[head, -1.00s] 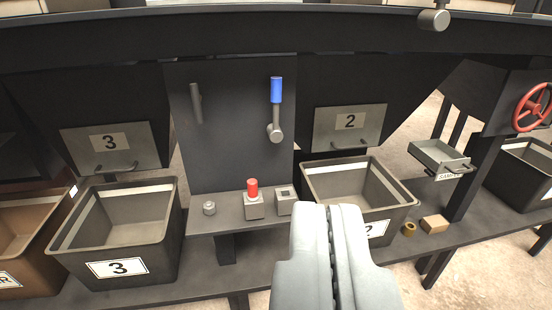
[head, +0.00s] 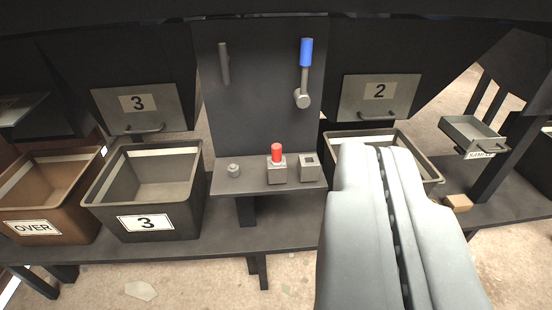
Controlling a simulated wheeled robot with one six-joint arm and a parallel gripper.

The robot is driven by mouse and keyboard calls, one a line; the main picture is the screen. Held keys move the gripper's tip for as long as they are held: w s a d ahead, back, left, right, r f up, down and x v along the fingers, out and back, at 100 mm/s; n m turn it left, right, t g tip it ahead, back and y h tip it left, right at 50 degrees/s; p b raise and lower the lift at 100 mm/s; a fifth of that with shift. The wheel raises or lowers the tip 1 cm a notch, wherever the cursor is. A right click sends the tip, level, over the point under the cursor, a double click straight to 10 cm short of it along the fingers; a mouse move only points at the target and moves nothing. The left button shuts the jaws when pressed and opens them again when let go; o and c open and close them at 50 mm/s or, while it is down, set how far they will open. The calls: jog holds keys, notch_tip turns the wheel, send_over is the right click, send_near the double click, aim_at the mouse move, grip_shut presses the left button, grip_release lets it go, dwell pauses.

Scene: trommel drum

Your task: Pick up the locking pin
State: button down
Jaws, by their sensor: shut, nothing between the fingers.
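A red-topped pin (head: 276,152), which looks like the locking pin, stands upright in a grey block (head: 277,172) on the small shelf below the dark panel. Beside it on the right is another grey block with a dark square hole (head: 309,168). My gripper (head: 376,150) is shut and empty in the lower right foreground. In the picture its tips lie to the right of the pin, apart from it. The gripper hides much of the bin under hatch 2.
A blue-handled lever (head: 305,62) and a grey bar (head: 224,62) are on the panel (head: 262,120). A small round knob (head: 234,170) sits on the shelf's left. Bin 3 (head: 150,222) and the OVER bin (head: 40,205) stand left. A tan block (head: 457,202) and sample tray (head: 472,138) are right.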

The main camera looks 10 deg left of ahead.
jog(key=c, duration=2.1)
grip_release()
jog(key=o, duration=0.7)
jog(key=shift+w, duration=0.45)
jog(key=shift+o, duration=1.1)
jog(key=w+a+f+g, duration=0.1)
jog(key=w+g, duration=0.2)
jog(key=w, duration=0.4)
jog(key=w+a+f+n+g+y, duration=0.1)
jog(key=w+a+g, duration=0.1)
jog(key=w, duration=0.6)
jog(key=shift+w+g, duration=0.15)
jog(key=shift+g, duration=0.35)
jog(key=n+g, duration=0.2)
jog(key=g, duration=0.5)
send_over(277, 147)
jog(key=s+d, duration=0.2)
jog(key=s, duration=0.3)
notch_tip(277, 147, down, 9)
jog(key=x, duration=1.1)
jog(key=shift+a+f, duration=0.25)
jog(key=shift+a, duration=0.05)
jog(key=shift+s+x, duration=0.15)
jog(key=shift+x, duration=1.15)
jog(key=shift+s+x, duration=0.2)
jog(key=shift+x, duration=1.15)
